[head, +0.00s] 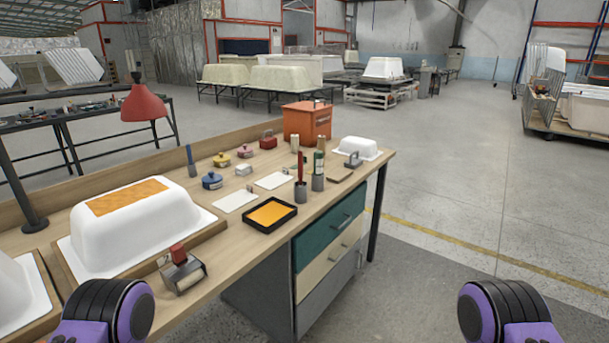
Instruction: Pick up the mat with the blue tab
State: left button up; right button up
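Two thin white rectangular mats lie flat on the wooden workbench. The nearer white mat (235,202) is left of the black tray, and the farther white mat (273,180) is a little behind it to the right. A small greyish piece shows by the edge of each mat, too small for me to tell its colour. I cannot make out a clear blue tab on either. Purple and black parts of my arms show at the bottom left and bottom right, clear of the mats. Neither gripper shows.
A black tray with an orange sheet (270,214), a cup holding a red-handled tool (301,190) and a blue-lidded pot (212,181) stand close to the mats. A large white tub shell (130,235) and a roller (182,270) are at the left. Floor right of the bench is clear.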

aim_at(274, 180)
jog(key=z, duration=1.4)
jog(key=i, duration=2.4)
jog(key=u, duration=2.85)
